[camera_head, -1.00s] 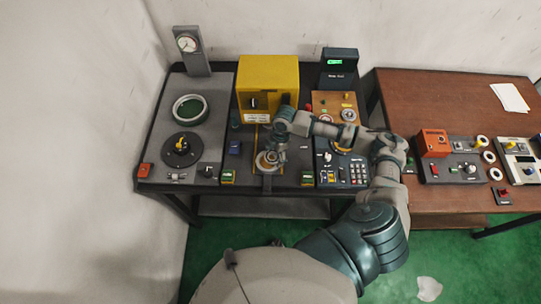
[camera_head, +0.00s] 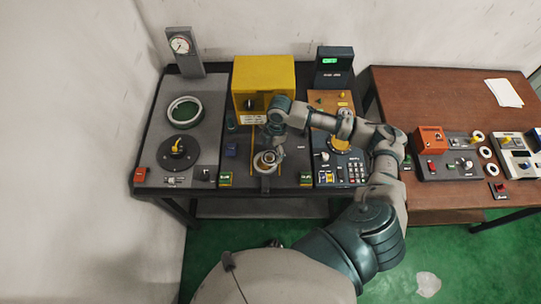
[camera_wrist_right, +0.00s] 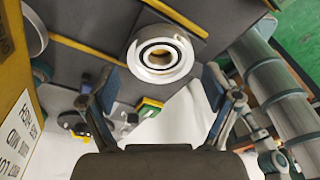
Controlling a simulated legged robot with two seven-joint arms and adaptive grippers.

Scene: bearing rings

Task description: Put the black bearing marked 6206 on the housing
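A pale metal ring with a black band inside it (camera_head: 266,160) sits on the dark bench, near the front middle. It also shows in the right wrist view (camera_wrist_right: 160,55), at the top middle, with an open centre. I cannot tell whether it is the housing, a bearing, or both. No 6206 mark is legible. My right gripper (camera_head: 272,138) is above this ring. In the right wrist view the fingers of my right gripper (camera_wrist_right: 150,92) are spread, with nothing between their tips; the ring lies beyond them. My left gripper is not in view.
A yellow box (camera_head: 263,80) stands behind the ring. A large ring with a green centre (camera_head: 185,110) and a black disc (camera_head: 178,147) lie to the left. A keypad panel (camera_head: 342,172) is to the right. The brown table (camera_head: 430,95) holds switch boxes and several small rings.

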